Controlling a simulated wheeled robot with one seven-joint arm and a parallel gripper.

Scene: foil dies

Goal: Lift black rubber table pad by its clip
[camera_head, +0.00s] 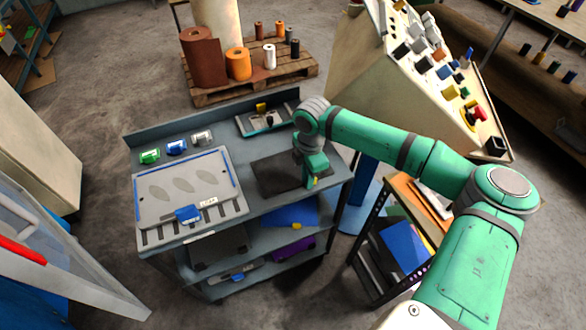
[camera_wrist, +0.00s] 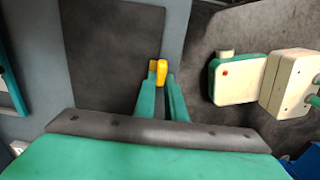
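The black rubber table pad (camera_head: 275,174) lies on the top of the blue-grey bench, at its right end. It also shows as a dark sheet in the wrist view (camera_wrist: 108,55). Its yellow clip (camera_wrist: 161,74) is at the pad's edge and shows below my gripper in the head view (camera_head: 315,182). My gripper (camera_wrist: 162,82) is over this edge, with its two green fingers close against both sides of the clip. It looks shut on the clip. The pad looks flat, with no clear gap under it. My gripper hides part of its right edge.
A large grey plate (camera_head: 188,217) with a blue clip lies left of the pad. A small tray (camera_head: 262,122) with a yellow clip lies behind it. Coloured clips line the back left. A lower shelf holds a blue sheet (camera_head: 290,212). A control console (camera_head: 400,75) stands behind right.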

